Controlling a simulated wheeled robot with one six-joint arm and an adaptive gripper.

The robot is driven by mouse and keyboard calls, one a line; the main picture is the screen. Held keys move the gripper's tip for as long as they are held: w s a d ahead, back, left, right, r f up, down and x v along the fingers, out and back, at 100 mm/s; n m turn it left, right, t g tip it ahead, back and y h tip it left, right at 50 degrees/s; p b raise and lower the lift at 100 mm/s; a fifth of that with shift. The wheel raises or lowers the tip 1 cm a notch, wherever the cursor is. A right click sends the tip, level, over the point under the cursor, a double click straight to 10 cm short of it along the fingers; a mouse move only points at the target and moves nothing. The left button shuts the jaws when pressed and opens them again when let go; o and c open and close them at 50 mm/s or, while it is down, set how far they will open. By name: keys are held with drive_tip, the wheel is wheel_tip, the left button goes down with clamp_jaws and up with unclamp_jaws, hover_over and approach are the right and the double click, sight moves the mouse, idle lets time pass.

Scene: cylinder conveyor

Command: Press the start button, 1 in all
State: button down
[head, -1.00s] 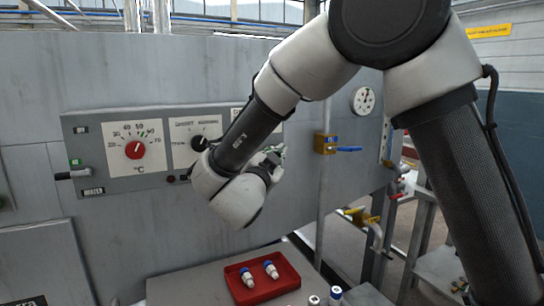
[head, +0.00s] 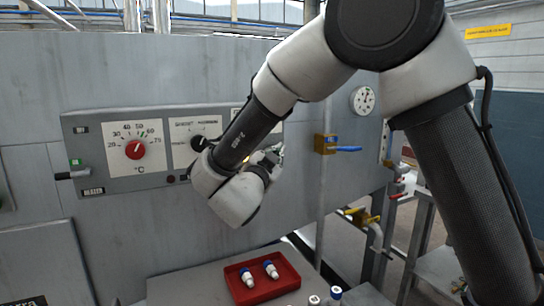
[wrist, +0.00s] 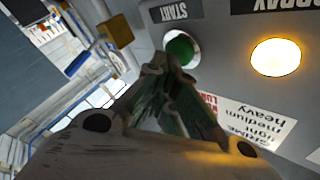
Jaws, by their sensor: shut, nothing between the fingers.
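In the head view my gripper (head: 272,155) is in front of the control panel (head: 150,180), partly hidden by my wrist, and the button is hidden there.
A lit yellow lamp (wrist: 276,57) is right of the button in the wrist view. A red temperature knob (head: 135,150) and a black selector knob (head: 199,144) are on the panel. A red tray (head: 285,283) with two small vials stands below. A blue-handled valve (head: 340,148) is at right.

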drive_tip(key=shift+s, duration=0.1)
drive_tip(key=shift+s+d, duration=0.35)
drive_tip(key=shift+s, duration=0.4)
drive_tip(key=s, duration=0.1)
drive_tip(key=s+d, duration=0.1)
drive_tip(key=s, duration=0.1)
drive_tip(key=s+d, duration=0.1)
drive_tip(key=shift+s, duration=0.3)
idle(0.4)
